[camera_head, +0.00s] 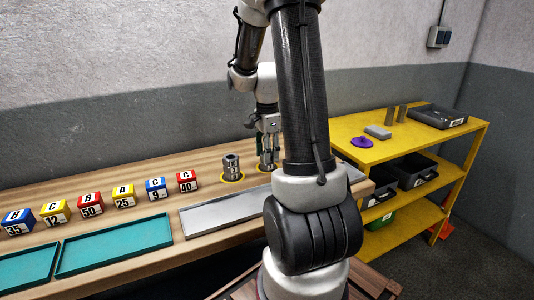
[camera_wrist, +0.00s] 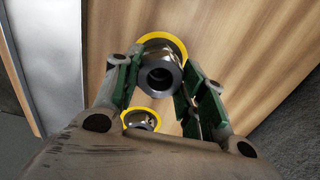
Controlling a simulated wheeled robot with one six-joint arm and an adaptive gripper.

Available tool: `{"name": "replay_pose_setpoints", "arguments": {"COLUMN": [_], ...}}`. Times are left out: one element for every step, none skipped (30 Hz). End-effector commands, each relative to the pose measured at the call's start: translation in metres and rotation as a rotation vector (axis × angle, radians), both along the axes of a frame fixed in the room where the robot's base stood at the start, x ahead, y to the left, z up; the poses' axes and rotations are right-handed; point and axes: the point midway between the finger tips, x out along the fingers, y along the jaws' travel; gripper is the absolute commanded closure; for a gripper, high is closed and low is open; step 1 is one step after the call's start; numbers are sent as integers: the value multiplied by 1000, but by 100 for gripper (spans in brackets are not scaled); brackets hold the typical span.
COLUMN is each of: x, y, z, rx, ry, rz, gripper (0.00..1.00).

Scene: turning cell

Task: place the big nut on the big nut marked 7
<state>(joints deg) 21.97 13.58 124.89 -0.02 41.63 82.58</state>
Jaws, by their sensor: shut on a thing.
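My gripper (camera_head: 268,143) points down over the right-hand yellow ring on the wooden bench. Its green-padded fingers (camera_wrist: 160,85) are shut on a steel big nut (camera_wrist: 162,72), seen from above with a dark round bore. The nut (camera_head: 267,158) is partly hidden by the fingers in the head view. It stands in or just above the yellow ring (camera_wrist: 178,44); I cannot tell if they touch. A second steel piece (camera_head: 231,168), looking like stacked nuts, stands upright in another yellow ring to the left, its marking too small to read. Another ringed nut (camera_wrist: 140,120) is partly covered by my gripper body.
A grey metal plate (camera_head: 225,212) lies in front of the ringed spots. Several coloured labelled blocks (camera_head: 124,196) stand in a row to the left, behind teal trays (camera_head: 115,245). A yellow shelf (camera_head: 440,135) with small parts and bins stands at the right.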

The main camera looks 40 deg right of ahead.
Motion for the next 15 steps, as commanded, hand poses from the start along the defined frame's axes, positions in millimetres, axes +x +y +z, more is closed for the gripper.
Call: {"name": "replay_pose_setpoints", "arguments": {"x": [0,0,0,0,0,0,0,0,0,0,0,0,0,0,0], "y": [0,0,0,0,0,0,0,0,0,0,0,0,0,0,0], "z": [-3,-4,-4,-4,-4,-4,-4,-4,-4,-5,-6,-6,-6,-6,-6], "rx": [0,0,0,-1,-1,-1,-1,-1,0,0,0,0,0,0,0], "ry": [0,-1,-1,-2,-2,-2,-2,-2,-1,-1,-1,0,0,0,-1], "rz": [0,0,0,0,0,0,0,0,0,0,0,0,0,0,0], "gripper": [89,89,89,89,89,89,89,89,89,89,89,57,52,47,39]}}
